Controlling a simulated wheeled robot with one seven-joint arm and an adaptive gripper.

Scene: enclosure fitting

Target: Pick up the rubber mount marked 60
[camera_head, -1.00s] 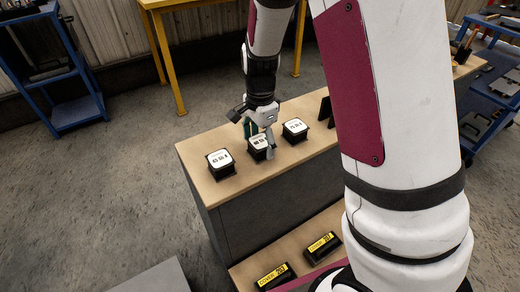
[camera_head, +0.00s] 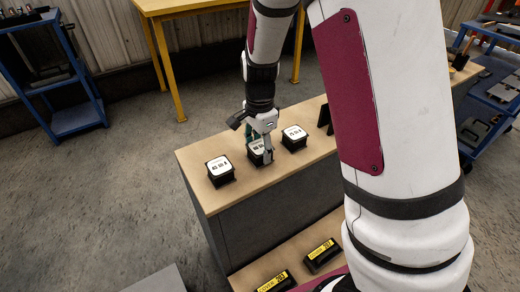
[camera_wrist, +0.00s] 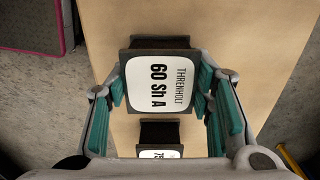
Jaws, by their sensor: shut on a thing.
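The rubber mount marked 60 (camera_wrist: 160,85) is a black block with a white label reading "THRENHOLT 60 Sh A" in the wrist view. My gripper (camera_wrist: 163,100) has its teal-padded fingers on both sides of it and is shut on it. In the head view the same mount (camera_head: 257,158) is the middle one of three on the bench, partly hidden by my gripper (camera_head: 262,148). I cannot tell whether it is clear of the bench top.
Another mount (camera_head: 220,170) stands to the left and one (camera_head: 294,138) to the right on the wooden bench (camera_head: 240,195). In the wrist view a neighbouring mount (camera_wrist: 160,132) sits close below the held one. Yellow-labelled black boxes (camera_head: 322,254) lie on a lower shelf.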

